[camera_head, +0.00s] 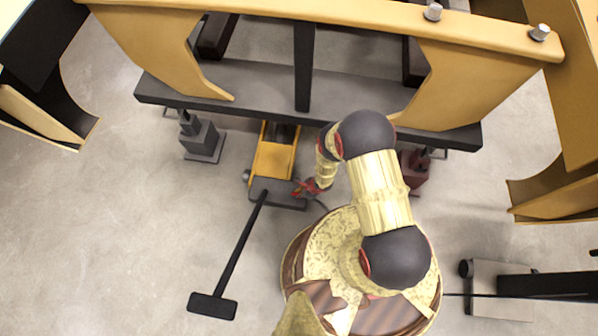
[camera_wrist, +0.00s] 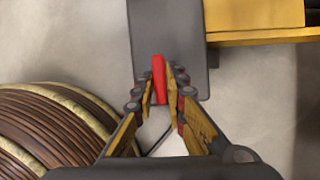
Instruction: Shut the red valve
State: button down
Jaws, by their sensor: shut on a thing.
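The red valve (camera_wrist: 158,78) shows in the wrist view as a narrow red bar, standing over a dark grey block (camera_wrist: 150,30). My gripper (camera_wrist: 163,100) is shut on it, with one finger on each side. In the head view my gripper (camera_head: 303,190) reaches left from my arm to the dark front end of a yellow jack-like unit (camera_head: 273,157). The valve itself is hard to tell from my red gripper parts there. Its lower part is hidden between the fingers.
A black T-shaped handle (camera_head: 235,255) slants from the unit to the floor at the lower left. A yellow and dark frame (camera_head: 310,85) spans above, with a grey stand (camera_head: 203,140) and a dark red stand (camera_head: 414,170) beneath. The left floor is mostly clear.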

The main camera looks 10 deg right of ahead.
jog(key=c, duration=1.8)
grip_release()
jog(key=shift+c, duration=0.2)
jog(key=shift+d+r, duration=0.2)
jog(key=shift+r, duration=0.3)
jog(key=v, duration=1.1)
